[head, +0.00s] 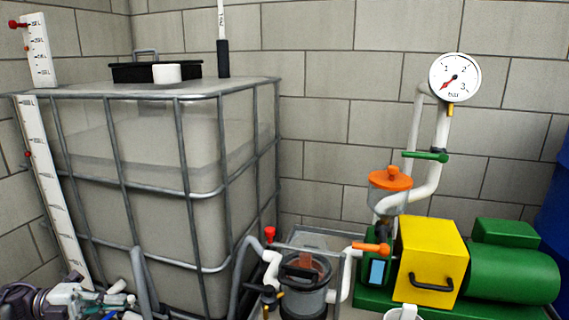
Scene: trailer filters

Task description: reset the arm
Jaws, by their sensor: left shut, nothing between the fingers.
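My left gripper (124,300) is low in the left corner of the head view, in front of the caged tank. Its fingers point right and are shut, with nothing held. The bottom edge of the picture cuts off part of the arm. My right gripper is not in view.
A caged tank (140,215) fills the left, with a black tray (130,72) and white cup (166,73) on top. A filter housing (304,295), orange-capped filter (390,190), gauge (454,77), yellow box (430,255) and green pump (510,272) stand right.

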